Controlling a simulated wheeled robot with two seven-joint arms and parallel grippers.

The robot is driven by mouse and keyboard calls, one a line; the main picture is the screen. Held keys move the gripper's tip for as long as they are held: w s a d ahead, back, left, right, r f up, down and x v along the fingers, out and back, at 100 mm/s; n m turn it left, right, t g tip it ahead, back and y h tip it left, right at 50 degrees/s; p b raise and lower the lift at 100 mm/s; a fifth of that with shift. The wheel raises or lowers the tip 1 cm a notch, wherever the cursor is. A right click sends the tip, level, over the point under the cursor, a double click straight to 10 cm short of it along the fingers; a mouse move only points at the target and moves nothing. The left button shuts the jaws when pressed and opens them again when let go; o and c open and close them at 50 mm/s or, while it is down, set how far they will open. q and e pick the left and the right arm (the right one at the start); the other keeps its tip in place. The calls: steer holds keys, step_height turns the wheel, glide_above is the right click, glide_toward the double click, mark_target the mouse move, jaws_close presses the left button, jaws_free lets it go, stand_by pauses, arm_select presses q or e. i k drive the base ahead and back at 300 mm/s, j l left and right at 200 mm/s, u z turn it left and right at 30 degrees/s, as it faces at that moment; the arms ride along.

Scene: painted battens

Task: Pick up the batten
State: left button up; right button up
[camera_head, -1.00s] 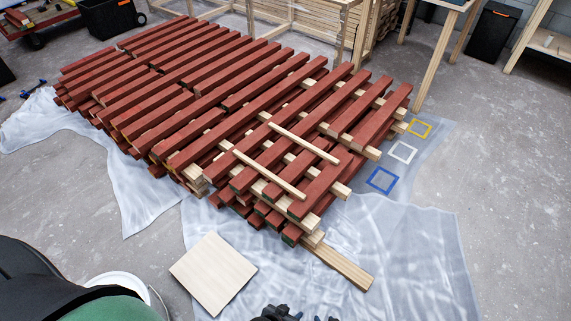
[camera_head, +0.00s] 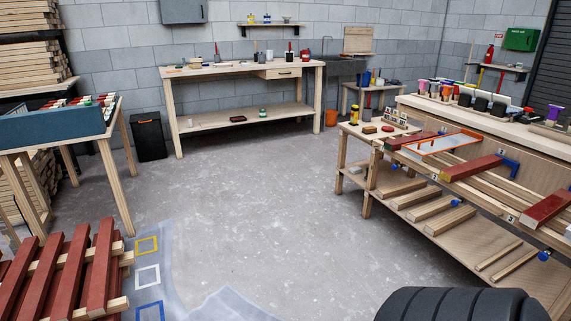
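Red-painted battens (camera_head: 62,275) lie side by side across pale wooden bearers (camera_head: 117,304) at the lower left; the frame edge cuts off the rest of the stack.
Open concrete floor (camera_head: 265,190) fills the middle. A workbench (camera_head: 245,70) stands at the back wall, with a black bin (camera_head: 149,140) to its left. A table with a blue-grey panel (camera_head: 50,130) stands left. Plastic sheeting with coloured squares (camera_head: 147,276) lies beside the stack.

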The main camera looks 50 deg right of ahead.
mark_target(455, 173)
steer(key=z, duration=2.8)
